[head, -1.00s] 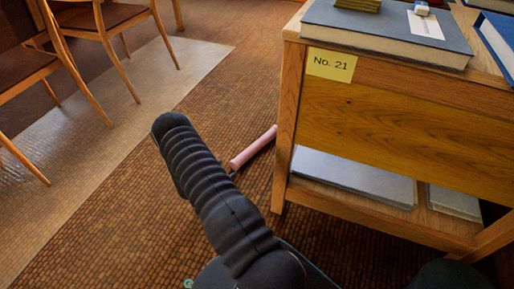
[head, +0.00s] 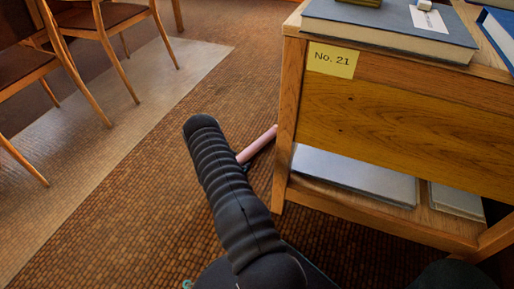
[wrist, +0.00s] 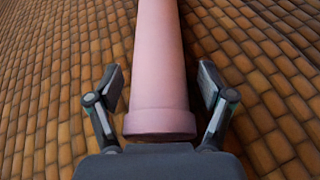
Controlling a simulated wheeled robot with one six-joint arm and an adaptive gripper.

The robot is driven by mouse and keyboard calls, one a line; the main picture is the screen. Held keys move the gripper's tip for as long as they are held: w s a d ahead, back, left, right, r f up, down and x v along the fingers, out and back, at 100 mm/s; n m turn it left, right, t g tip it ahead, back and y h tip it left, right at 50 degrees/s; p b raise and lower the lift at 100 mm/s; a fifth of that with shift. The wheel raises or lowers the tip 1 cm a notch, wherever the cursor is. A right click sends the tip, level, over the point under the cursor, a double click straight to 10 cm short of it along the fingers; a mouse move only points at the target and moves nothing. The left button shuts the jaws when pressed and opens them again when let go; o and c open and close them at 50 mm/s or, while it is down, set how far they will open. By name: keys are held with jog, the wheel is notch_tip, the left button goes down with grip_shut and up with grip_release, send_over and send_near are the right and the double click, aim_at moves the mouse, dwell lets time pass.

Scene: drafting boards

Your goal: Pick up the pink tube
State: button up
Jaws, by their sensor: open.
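The pink tube (head: 258,144) lies on the brown patterned floor beside the wooden cabinet's front leg, partly hidden behind my arm in the head view. In the wrist view the tube (wrist: 159,70) runs away from my gripper, its rimmed near end close to the gripper body. My gripper (wrist: 160,88) is open, with one finger on each side of the tube. In the head view the fingers are mostly hidden by my arm.
A wooden cabinet (head: 410,125) labelled "No. 21" (head: 332,60) stands close on the right, with a book (head: 385,28) on top and flat books (head: 355,178) on its low shelf. Chairs (head: 105,22) stand at upper left. The floor (head: 110,190) to the left is clear.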

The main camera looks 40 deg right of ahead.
jog(key=c, duration=1.1)
jog(key=shift+r, duration=0.2)
jog(key=shift+c, duration=0.2)
